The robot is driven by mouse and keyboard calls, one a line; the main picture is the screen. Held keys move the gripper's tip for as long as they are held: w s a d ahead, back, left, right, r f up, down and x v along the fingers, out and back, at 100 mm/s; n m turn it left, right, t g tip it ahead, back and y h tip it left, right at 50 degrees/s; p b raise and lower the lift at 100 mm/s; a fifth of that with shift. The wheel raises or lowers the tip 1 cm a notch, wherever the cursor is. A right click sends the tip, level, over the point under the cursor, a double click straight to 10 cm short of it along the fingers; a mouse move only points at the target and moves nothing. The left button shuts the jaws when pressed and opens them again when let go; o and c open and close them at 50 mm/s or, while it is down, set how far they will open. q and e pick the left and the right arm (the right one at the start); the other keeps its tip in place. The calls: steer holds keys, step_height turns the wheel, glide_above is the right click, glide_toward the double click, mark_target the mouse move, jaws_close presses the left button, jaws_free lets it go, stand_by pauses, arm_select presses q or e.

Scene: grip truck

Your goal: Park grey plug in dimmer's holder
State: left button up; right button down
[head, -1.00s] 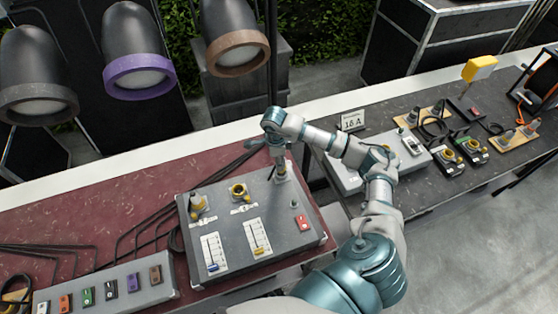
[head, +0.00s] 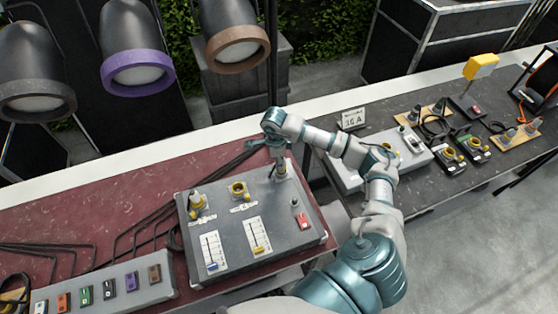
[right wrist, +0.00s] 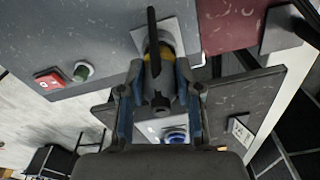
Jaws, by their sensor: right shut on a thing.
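The dimmer (head: 225,225) is a grey box on the dark red tabletop, with two sliders and a red switch. Its holder is on a pale plate (right wrist: 182,38) at the box's far right corner. My right gripper (head: 279,158) is over that corner, pointing down. In the right wrist view, my right gripper (right wrist: 158,100) is shut on the grey plug (right wrist: 156,85), whose dark cable runs up the picture. The plug overlaps the plate and a yellow part there. I cannot tell whether it is seated in the holder. My left gripper is out of view.
A second plug (head: 197,202) stands upright on the dimmer beside an open yellow socket (head: 238,190). A row of coloured switches (head: 105,288) lies at the lower left. Cables run behind the dimmer. A dark table (head: 470,180) with connectors stands to the right.

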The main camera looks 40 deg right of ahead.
steer(key=shift+f+b, duration=0.7)
steer(key=shift+f, duration=0.25)
steer(key=shift+c, duration=2)
jaws_free()
steer(key=shift+r, duration=0.15)
steer(key=shift+r+p, duration=1.6)
steer(key=shift+r, duration=0.85)
steer(key=shift+f, duration=0.1)
